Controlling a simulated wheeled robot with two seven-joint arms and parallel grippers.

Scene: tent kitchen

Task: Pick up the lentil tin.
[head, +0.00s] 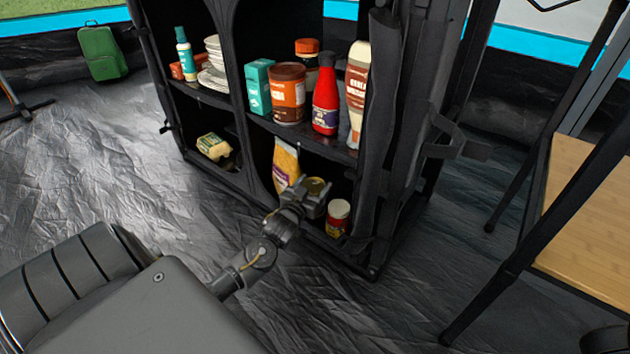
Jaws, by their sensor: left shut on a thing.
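A tin with a gold-coloured top (318,184) is at my left gripper (313,194), in the lower right compartment of the black fabric shelf unit. The gripper is shut on this tin. My wrist and fingers hide most of the tin's side, so its label cannot be read. I cannot tell whether the tin still touches the shelf floor. My left arm reaches in from the lower left. My right gripper is not in view.
A yellow and purple bag (286,163) stands close on the left. The upper shelf holds a red bottle (326,100) and a brown canister (287,95). A wooden table (585,220) is at right.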

